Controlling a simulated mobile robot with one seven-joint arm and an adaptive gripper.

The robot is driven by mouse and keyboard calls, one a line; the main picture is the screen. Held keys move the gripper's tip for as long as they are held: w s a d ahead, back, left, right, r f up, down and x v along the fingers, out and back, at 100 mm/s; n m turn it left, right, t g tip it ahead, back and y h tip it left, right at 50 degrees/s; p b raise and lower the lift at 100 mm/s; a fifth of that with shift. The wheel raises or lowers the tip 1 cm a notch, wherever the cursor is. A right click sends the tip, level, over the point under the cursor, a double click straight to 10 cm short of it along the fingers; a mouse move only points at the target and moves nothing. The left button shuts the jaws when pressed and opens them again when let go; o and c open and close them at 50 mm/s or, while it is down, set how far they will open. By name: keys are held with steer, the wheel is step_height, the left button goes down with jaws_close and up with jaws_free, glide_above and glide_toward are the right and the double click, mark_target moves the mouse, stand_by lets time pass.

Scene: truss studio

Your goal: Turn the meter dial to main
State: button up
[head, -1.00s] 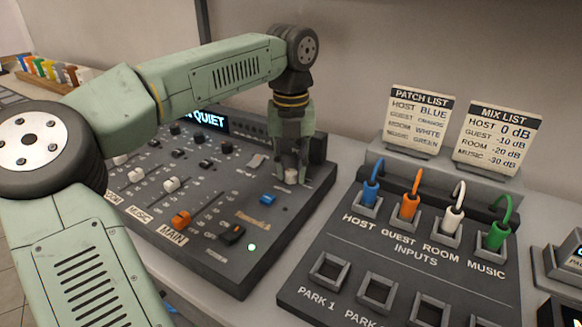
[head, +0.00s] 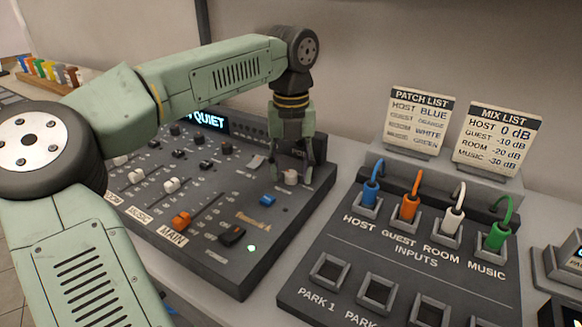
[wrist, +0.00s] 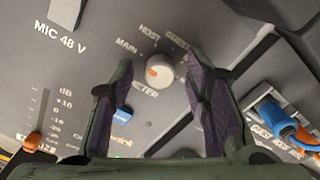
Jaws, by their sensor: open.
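The meter dial is a round white knob (wrist: 162,70) with an orange mark on its left side in the wrist view. The mark faces left, nearest the MAIN label (wrist: 127,47) of the printed names; HOST and GUEST are further round. The METER label lies just below the knob, partly hidden by a finger. My gripper (head: 292,172) is open over the knob, at the right back of the mixer panel (head: 215,245). In the wrist view the knob sits between the two spread fingers, with a gap on both sides.
A blue button (head: 267,201) and an orange MAIN fader (head: 181,219) are in front of my gripper. The patch panel (head: 330,305) with blue, orange, white and green plugs stands to the right, below two list cards (head: 419,120).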

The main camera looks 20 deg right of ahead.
mark_target(291, 172)
step_height(291, 172, up, 12)
stand_by(0.6)
